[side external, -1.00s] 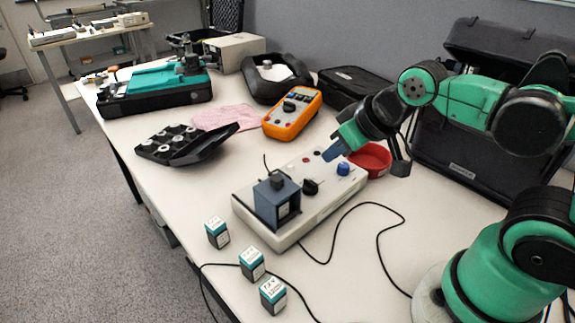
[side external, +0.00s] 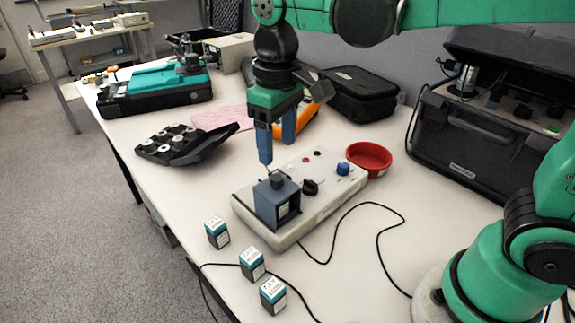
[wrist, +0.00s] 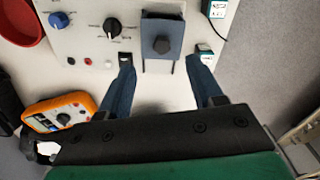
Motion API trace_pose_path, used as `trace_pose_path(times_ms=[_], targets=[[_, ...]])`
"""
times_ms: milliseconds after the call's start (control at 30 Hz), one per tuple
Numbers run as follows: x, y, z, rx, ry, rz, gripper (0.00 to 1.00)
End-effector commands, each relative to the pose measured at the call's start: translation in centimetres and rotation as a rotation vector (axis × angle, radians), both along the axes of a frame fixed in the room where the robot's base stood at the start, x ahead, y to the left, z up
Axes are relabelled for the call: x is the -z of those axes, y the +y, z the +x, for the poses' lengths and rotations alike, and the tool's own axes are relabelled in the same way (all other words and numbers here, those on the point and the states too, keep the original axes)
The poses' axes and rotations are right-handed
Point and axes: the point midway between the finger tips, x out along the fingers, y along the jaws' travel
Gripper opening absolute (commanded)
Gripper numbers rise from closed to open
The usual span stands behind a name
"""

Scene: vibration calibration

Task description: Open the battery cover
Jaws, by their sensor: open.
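A white control box (side external: 318,215) lies on the table. At its near-left end stands a blue-grey block with a black knob on top, which looks like the battery cover (side external: 277,205); in the wrist view the cover (wrist: 162,62) sits between my two fingers. My gripper (side external: 278,152) points down with its blue fingers apart, just above and behind the cover, and holds nothing. In the wrist view my gripper (wrist: 160,75) has a finger on either side of the cover's near edge; contact cannot be told.
Three small teal-and-white battery blocks (side external: 252,264) stand in front of the box. A red bowl (side external: 369,157) is behind its right end, and an orange multimeter (wrist: 62,113) lies behind it. A black tray (side external: 185,143) lies to the left. A black cable runs at the right.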

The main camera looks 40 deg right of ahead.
Motion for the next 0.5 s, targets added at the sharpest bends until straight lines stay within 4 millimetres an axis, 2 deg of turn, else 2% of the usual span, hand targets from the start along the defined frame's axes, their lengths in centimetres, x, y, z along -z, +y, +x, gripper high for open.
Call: trace_pose_path(times_ms=[167,500], targets=[[1.0,0.3,0.2,-0.008,0.019,-0.005,0.60],[4.9,0.3,0.1,-0.007,0.017,-0.003,0.60]])
